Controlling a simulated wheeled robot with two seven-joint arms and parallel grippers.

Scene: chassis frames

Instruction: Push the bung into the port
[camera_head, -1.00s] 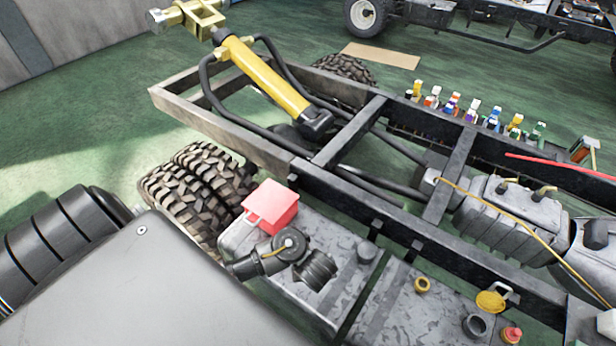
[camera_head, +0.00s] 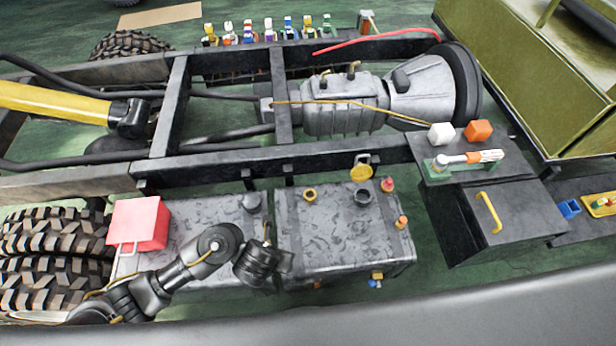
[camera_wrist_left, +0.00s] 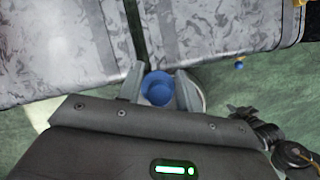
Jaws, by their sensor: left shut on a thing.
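My left gripper (camera_head: 264,264) hangs at the front side of the two grey tanks, by the gap between them. In the left wrist view its two fingers (camera_wrist_left: 160,72) are shut on a round blue piece with a cup-like hollow, which looks like the bung (camera_wrist_left: 157,90). The bung is hidden in the head view. The right tank (camera_head: 330,240) has a yellow ring (camera_head: 310,194), a dark round ring (camera_head: 363,196) and a yellow flap cap (camera_head: 361,172) on top. I cannot tell which opening is the port. My right gripper is not in view.
A red box (camera_head: 138,222) sits on the left tank (camera_head: 190,215). A small yellow and blue fitting (camera_head: 376,279) is low on the right tank's front side. A dark step box (camera_head: 480,215) stands to the right. Green floor lies in front of the tanks.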

